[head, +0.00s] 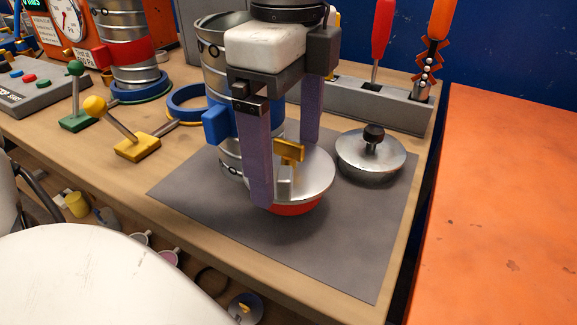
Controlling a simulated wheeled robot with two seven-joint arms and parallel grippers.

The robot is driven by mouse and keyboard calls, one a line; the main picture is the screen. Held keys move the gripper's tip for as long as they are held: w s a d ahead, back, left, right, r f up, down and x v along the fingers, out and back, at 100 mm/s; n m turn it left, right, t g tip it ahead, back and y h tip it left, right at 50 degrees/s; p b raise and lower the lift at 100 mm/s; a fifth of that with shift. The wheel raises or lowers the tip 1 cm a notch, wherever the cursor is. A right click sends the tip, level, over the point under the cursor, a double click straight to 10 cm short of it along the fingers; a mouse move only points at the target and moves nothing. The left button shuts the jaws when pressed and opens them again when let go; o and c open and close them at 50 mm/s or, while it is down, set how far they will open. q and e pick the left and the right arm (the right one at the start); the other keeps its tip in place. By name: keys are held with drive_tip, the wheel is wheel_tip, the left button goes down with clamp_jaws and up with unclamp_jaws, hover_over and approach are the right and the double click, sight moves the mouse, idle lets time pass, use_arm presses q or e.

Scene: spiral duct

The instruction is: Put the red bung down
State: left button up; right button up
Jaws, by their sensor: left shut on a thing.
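The red bung (312,182) is a silvery disc with a red underside and a grey and yellow handle on top. It is over the grey mat (345,245), level or nearly so. My left gripper (286,172) reaches down from above, its two purple fingers on either side of the handle, shut on it. The near finger covers part of the disc's left side. I cannot tell whether the red underside touches the mat. My right gripper is not in view.
A metal lid with a black knob (372,158) sits right of the bung. A spiral duct with a blue clamp (215,125) stands close behind left. Yellow (137,146) and green (75,122) levers stand farther left. A tool rack (385,108) is behind. The mat's front is clear.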

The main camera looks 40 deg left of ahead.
sight(289, 156)
use_arm(q)
drive_tip(key=shift+f, duration=1.5)
drive_tip(key=shift+f+b, duration=0.15)
drive_tip(key=shift+b, duration=0.15)
drive_tip(key=o, duration=1)
drive_tip(key=shift+r+p, duration=0.3)
drive_tip(key=shift+r, duration=0.2)
wheel_tip(289, 156, up, 11)
drive_tip(key=shift+f+p, duration=0.2)
drive_tip(key=shift+p, duration=0.65)
drive_tip(key=shift+r, duration=0.35)
